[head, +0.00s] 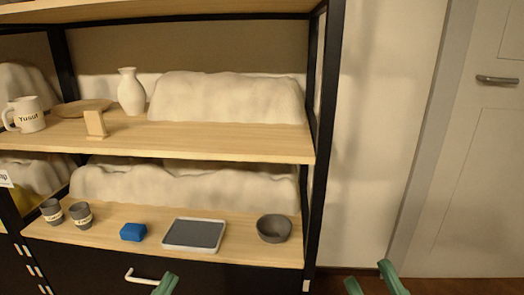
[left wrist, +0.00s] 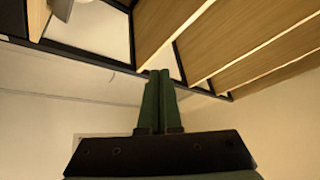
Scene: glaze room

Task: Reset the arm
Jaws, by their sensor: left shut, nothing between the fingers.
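My left gripper (head: 166,285) shows only as a green fingertip at the bottom edge of the head view, in front of the lower drawer front. In the left wrist view its two green fingers (left wrist: 160,74) are together with nothing between them, below the undersides of wooden shelves. My right gripper (head: 371,275) is at the bottom right of the head view, right of the shelf unit. Its two green fingertips are spread apart, with nothing seen between them. The rest of both arms is out of the head view.
The black-framed shelf unit (head: 325,130) holds a white vase (head: 131,94), a "Yusuf" mug (head: 28,116), dark cups, a blue block (head: 133,232), a grey-topped tray (head: 221,248) and a grey bowl (head: 274,229). A door (head: 485,170) stands at right. Bare wall lies between.

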